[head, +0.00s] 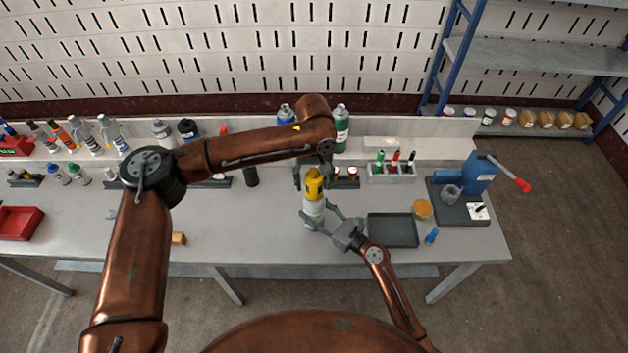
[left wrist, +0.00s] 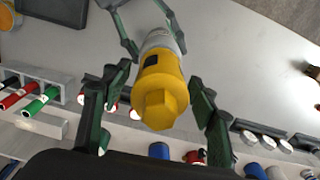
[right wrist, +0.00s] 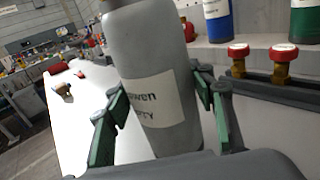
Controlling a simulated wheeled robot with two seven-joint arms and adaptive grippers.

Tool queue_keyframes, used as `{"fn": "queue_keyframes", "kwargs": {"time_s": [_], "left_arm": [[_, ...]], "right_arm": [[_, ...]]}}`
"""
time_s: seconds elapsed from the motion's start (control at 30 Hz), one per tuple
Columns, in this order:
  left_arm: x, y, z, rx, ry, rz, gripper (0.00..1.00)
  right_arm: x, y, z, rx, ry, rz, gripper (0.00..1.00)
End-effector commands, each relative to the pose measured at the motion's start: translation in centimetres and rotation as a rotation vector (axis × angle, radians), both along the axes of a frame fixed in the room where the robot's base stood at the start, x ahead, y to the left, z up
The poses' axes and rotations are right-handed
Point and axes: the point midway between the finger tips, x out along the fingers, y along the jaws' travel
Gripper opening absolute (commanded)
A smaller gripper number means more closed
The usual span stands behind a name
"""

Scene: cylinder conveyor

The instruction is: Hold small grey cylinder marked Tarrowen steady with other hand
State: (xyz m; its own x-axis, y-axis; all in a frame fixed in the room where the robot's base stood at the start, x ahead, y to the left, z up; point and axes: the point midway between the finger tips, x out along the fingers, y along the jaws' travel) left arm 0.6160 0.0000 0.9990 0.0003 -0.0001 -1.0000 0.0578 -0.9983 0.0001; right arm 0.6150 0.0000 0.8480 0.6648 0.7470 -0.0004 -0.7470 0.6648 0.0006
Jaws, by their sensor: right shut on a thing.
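A small grey cylinder (head: 314,208) stands upright over the bench, with a yellow hex-topped part (head: 314,184) on its upper end. My right gripper (head: 320,217) is shut around its body. In the right wrist view the grey cylinder (right wrist: 150,60) carries a white label, partly readable as "owen". My left gripper (head: 313,176) comes from above, with its fingers open on either side of the yellow part. In the left wrist view the yellow part (left wrist: 160,88) sits between the spread fingers, with a dark window on its side.
A dark grey tray (head: 393,231) lies right of the cylinder, with an orange round lid (head: 422,209) and a small blue item (head: 432,236) beside it. A blue press (head: 479,172) with a red-handled lever stands at the bench's right end. Bottles line the back shelf.

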Motion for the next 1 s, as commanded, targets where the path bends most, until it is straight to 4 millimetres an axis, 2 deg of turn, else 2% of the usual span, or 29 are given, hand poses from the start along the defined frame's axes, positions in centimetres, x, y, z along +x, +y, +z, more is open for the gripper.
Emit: {"fn": "queue_keyframes", "kwargs": {"time_s": [0.07, 0.57, 0.6, 1.0], "left_arm": [[-0.01, -0.01, 0.0, 0.0, 0.0, 0.0, 0.48], [-0.01, 0.01, 0.02, 0.0, 0.001, 0.0, 0.14], [-0.01, 0.01, 0.02, 0.0, 0.001, 0.0, 0.37], [0.0, 0.03, 0.02, 0.001, 0.001, 0.0, 0.09]], "right_arm": [[0.03, -0.08, -0.05, -0.001, 0.001, -0.001, 0.21], [0.02, -0.08, -0.06, -0.001, 0.001, -0.001, 0.21], [0.02, -0.08, -0.06, -0.001, 0.001, -0.001, 0.21], [0.03, -0.09, -0.06, -0.001, 0.001, -0.002, 0.21]]}}
